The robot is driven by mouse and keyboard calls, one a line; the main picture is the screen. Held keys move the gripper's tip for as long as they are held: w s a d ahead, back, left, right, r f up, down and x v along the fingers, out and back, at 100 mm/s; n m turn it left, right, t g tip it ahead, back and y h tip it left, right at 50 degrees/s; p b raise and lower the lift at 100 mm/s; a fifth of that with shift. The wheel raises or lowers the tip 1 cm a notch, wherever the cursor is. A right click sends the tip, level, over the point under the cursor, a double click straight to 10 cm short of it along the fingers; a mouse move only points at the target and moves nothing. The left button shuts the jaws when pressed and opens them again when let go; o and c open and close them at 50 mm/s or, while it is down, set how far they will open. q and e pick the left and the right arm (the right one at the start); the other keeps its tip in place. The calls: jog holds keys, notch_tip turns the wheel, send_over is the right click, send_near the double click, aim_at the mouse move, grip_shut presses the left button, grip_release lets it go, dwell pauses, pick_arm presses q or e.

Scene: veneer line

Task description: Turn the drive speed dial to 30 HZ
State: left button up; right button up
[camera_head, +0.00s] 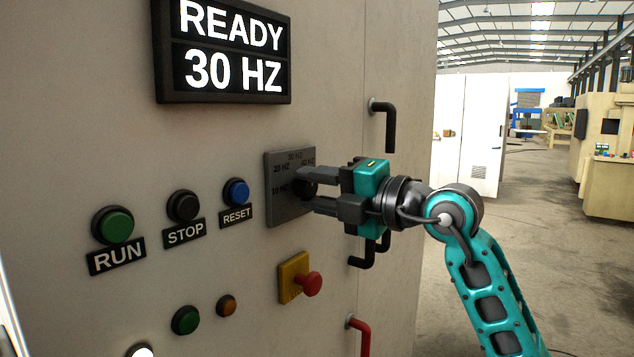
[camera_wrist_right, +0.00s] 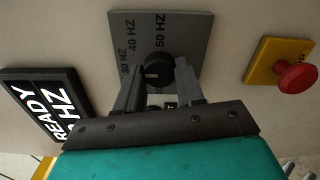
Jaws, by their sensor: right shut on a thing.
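The drive speed dial is a black knob on a grey square plate (camera_head: 288,210) marked with HZ values, on the cabinet front in the head view. In the right wrist view the black knob (camera_wrist_right: 157,68) shows between the fingers, with 30, 40 and 50 HZ labels beside it. My right gripper (camera_head: 308,189) is shut on the dial knob. The knob's pointer is mostly hidden by the fingers. The display (camera_head: 228,50) above reads READY and 30 HZ. My left gripper is not in view.
Left of the dial are the green RUN (camera_head: 116,225), black STOP (camera_head: 184,206) and blue RESET (camera_head: 237,192) buttons. A red mushroom button (camera_head: 309,284) on a yellow plate sits below the dial. Black handles (camera_head: 388,125) stick out at the right. Open floor lies beyond the cabinet.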

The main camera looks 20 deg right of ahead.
dwell(0.4)
jog(key=o, duration=1)
jog(key=shift+o, duration=0.2)
jog(key=shift+s+d, duration=0.3)
jog(key=b+v, duration=0.2)
jog(key=v, duration=1)
